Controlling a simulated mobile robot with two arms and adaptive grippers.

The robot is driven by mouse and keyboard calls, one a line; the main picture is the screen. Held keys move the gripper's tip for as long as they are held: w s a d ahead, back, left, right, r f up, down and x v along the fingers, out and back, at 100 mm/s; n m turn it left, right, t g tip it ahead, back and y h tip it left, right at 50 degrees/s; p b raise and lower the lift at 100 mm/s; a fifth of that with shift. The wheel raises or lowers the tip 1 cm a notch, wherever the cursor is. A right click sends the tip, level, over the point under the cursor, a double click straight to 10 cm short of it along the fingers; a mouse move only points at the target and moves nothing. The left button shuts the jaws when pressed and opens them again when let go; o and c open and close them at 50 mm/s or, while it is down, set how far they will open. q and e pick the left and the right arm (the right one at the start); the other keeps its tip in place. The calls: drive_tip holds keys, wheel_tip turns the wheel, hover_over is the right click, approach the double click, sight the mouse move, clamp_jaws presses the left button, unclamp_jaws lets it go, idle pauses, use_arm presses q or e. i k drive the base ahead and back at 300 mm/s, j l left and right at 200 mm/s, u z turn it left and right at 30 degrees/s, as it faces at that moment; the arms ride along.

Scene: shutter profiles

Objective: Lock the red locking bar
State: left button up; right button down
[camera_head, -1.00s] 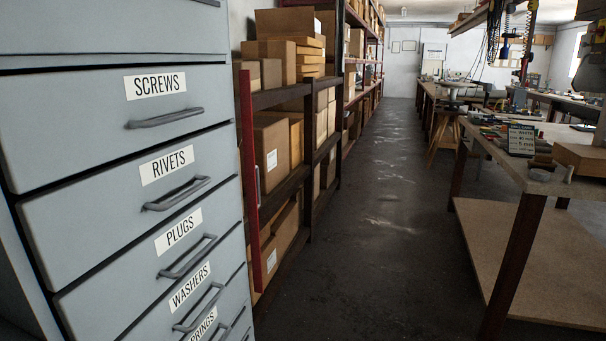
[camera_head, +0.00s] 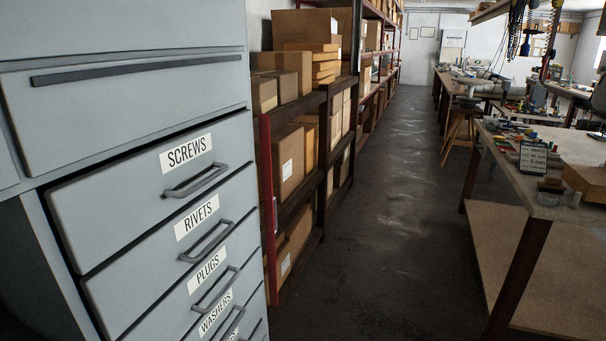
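The red locking bar (camera_head: 268,210) stands upright along the far right edge of the grey drawer cabinet (camera_head: 130,215). A small pale handle (camera_head: 275,214) shows on its right side. The bar's lower part reaches down beside the lower drawers. The drawers are labelled SCREWS (camera_head: 186,152), RIVETS (camera_head: 197,217), PLUGS (camera_head: 209,271) and WASHERS (camera_head: 215,312); a label below is cut off. The drawer fronts stand out from the cabinet body at the left. Neither of my grippers is in view.
Shelves with cardboard boxes (camera_head: 291,160) stand behind the bar. A dark floor aisle (camera_head: 390,200) runs clear along the middle. A workbench (camera_head: 580,150) with tools and a lower shelf stands at the right.

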sight(269, 199)
drive_tip(key=i+u, duration=0.1)
drive_tip(key=u, duration=1.2)
drive_tip(key=i+l+u, duration=0.15)
drive_tip(key=l+u, duration=0.25)
drive_tip(key=i+l+u, duration=0.1)
drive_tip(key=l+u, duration=0.25)
drive_tip(key=l, duration=0.3)
drive_tip(key=l+u, duration=0.4)
drive_tip(key=l, duration=0.15)
drive_tip(key=l+u, duration=0.35)
drive_tip(key=l, duration=0.25)
drive_tip(key=k+l, duration=0.1)
drive_tip(key=l, duration=0.95)
drive_tip(key=k+l, duration=0.15)
drive_tip(key=l, duration=0.35)
drive_tip(key=l+u, duration=0.1)
drive_tip(key=l, duration=0.45)
drive_tip(key=k, duration=0.05)
